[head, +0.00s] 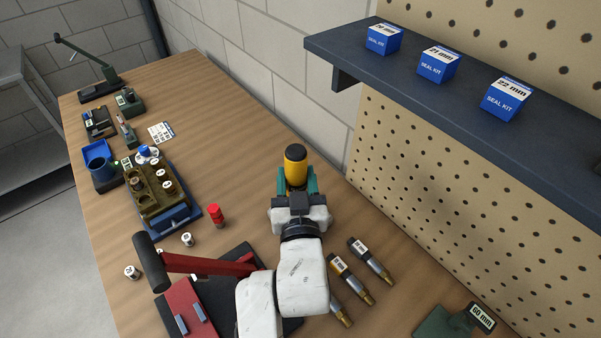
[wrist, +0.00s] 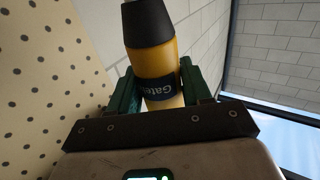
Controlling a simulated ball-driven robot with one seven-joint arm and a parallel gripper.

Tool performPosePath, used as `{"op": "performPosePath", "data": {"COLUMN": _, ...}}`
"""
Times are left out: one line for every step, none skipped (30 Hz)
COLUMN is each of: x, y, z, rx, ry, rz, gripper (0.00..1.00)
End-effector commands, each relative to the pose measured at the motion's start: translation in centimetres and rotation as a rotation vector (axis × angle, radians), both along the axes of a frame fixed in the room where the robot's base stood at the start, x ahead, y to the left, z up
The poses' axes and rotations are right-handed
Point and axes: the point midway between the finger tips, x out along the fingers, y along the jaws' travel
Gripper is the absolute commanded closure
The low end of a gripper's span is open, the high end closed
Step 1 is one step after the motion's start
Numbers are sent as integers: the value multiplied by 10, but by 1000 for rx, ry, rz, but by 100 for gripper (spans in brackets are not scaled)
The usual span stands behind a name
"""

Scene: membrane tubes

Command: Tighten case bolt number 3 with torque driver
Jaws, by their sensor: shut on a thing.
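My gripper (head: 296,180) is shut on a yellow cylinder with a black end (head: 295,158), which looks like the torque driver's handle. In the wrist view, the green fingers of my gripper (wrist: 156,88) press on both sides of the yellow driver (wrist: 152,62), which has a dark printed band. Its far end is hidden. The olive-brown case (head: 148,205) sits on a blue base at left, apart from my gripper. Several white-labelled round tops show on it; their numbers are too small to read, so bolt 3 cannot be told apart.
A red small cylinder (head: 217,215) stands right of the case. Labelled metal tubes (head: 371,261) lie at right. A dark shelf (head: 460,110) with blue seal-kit boxes overhangs the right. The bench's back middle is clear.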

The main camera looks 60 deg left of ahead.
Motion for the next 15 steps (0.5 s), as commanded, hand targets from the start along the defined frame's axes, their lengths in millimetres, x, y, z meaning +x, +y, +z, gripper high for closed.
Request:
{"op": "performPosePath", "data": {"x": 0, "y": 0, "z": 2, "rx": 4, "ry": -2, "rz": 0, "gripper": 94}}
{"op": "performPosePath", "data": {"x": 0, "y": 0, "z": 2, "rx": 4, "ry": -2, "rz": 0, "gripper": 94}}
{"op": "performPosePath", "data": {"x": 0, "y": 0, "z": 2, "rx": 4, "ry": -2, "rz": 0, "gripper": 94}}
{"op": "performPosePath", "data": {"x": 0, "y": 0, "z": 2, "rx": 4, "ry": -2, "rz": -1, "gripper": 94}}
{"op": "performPosePath", "data": {"x": 0, "y": 0, "z": 1, "rx": 4, "ry": -2, "rz": -1, "gripper": 94}}
{"op": "performPosePath", "data": {"x": 0, "y": 0, "z": 0, "rx": 4, "ry": -2, "rz": -1, "gripper": 94}}
{"op": "performPosePath", "data": {"x": 0, "y": 0, "z": 0, "rx": 4, "ry": -2, "rz": 0, "gripper": 94}}
{"op": "performPosePath", "data": {"x": 0, "y": 0, "z": -1, "rx": 4, "ry": -2, "rz": 0, "gripper": 94}}
{"op": "performPosePath", "data": {"x": 0, "y": 0, "z": -3, "rx": 4, "ry": -2, "rz": 0, "gripper": 94}}
{"op": "performPosePath", "data": {"x": 0, "y": 0, "z": -4, "rx": 3, "ry": -1, "rz": 0, "gripper": 94}}
{"op": "performPosePath", "data": {"x": 0, "y": 0, "z": -5, "rx": 3, "ry": -1, "rz": 0, "gripper": 94}}
{"op": "performPosePath", "data": {"x": 0, "y": 0, "z": -8, "rx": 3, "ry": -1, "rz": 0, "gripper": 94}}
{"op": "performPosePath", "data": {"x": 0, "y": 0, "z": -10, "rx": 3, "ry": -1, "rz": 0, "gripper": 94}}
{"op": "performPosePath", "data": {"x": 0, "y": 0, "z": -12, "rx": 3, "ry": -1, "rz": 0, "gripper": 94}}
{"op": "performPosePath", "data": {"x": 0, "y": 0, "z": -15, "rx": 3, "ry": -1, "rz": 0, "gripper": 94}}
